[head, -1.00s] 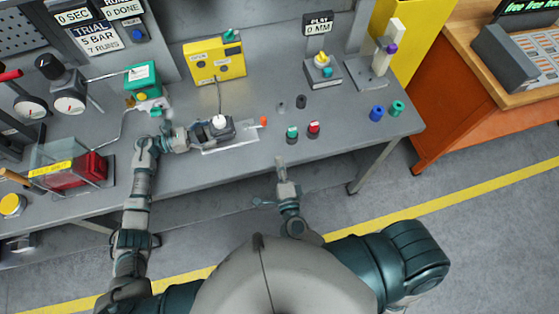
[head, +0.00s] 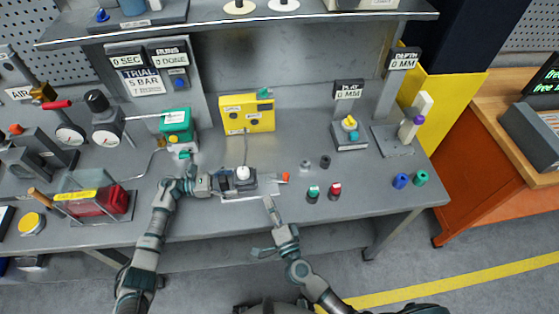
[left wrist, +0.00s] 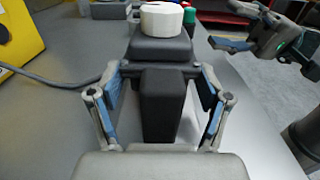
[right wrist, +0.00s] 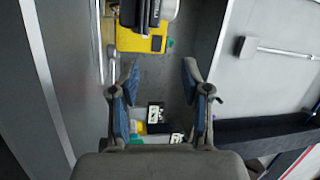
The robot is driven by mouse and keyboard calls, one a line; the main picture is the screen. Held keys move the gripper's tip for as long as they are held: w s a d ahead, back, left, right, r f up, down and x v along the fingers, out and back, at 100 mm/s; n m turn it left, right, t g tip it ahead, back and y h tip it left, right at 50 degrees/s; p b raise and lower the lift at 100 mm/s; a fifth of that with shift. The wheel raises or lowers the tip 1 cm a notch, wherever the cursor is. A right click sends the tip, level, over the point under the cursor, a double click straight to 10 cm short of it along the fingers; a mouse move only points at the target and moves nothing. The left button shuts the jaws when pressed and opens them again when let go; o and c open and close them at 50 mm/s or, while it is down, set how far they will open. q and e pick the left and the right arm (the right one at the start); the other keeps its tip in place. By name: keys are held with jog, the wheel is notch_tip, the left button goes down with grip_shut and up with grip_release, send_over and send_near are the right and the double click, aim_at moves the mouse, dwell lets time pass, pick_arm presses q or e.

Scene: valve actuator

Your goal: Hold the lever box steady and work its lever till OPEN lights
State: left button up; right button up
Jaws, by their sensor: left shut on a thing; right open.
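The lever box (head: 241,184) is a small dark box on the bench near its front edge, with a white round top (head: 243,173). In the left wrist view a dark block (left wrist: 162,105) juts from it between the fingers. My left gripper (head: 212,183) is shut on this block from the left. A small orange-red tip (head: 285,177) shows to the box's right; I cannot tell whether it belongs to the lever. My right gripper (head: 266,228) is open and empty at the bench's front edge, below and right of the box. I cannot make out a lit OPEN sign.
A yellow box (head: 247,113) stands behind, with a cable running to the lever box.

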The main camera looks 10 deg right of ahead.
jog(key=w+a+r+n+g+y, duration=0.35)
jog(key=a+n+g+y, duration=0.2)
jog(key=n, duration=0.25)
jog(key=w+a+r+n+g+y, duration=0.35)
jog(key=a+n+y, duration=0.3)
jog(key=n, duration=0.25)
jog(key=w+d+r+n+g, duration=0.1)
jog(key=w+n+g, duration=0.1)
jog(key=w+d+r+n+g, duration=0.1)
jog(key=r+n, duration=0.1)
jog(key=n, duration=0.1)
jog(key=w+d+r+n+g, duration=0.1)
jog(key=w+r+n+g, duration=0.1)
jog(key=shift+w+d+r+n+g, duration=0.1)
jog(key=shift+w+r+n+g, duration=0.1)
jog(key=shift+w+n+g, duration=0.1)
jog(key=d+n+g+h, duration=0.2)
jog(key=n+g+h, duration=0.3)
jog(key=n+h, duration=0.2)
jog(key=h, duration=0.6)
send_near(287, 174)
jog(key=x, duration=1)
jog(key=shift+a+f, duration=0.1)
jog(key=shift+f, duration=0.1)
grip_shut()
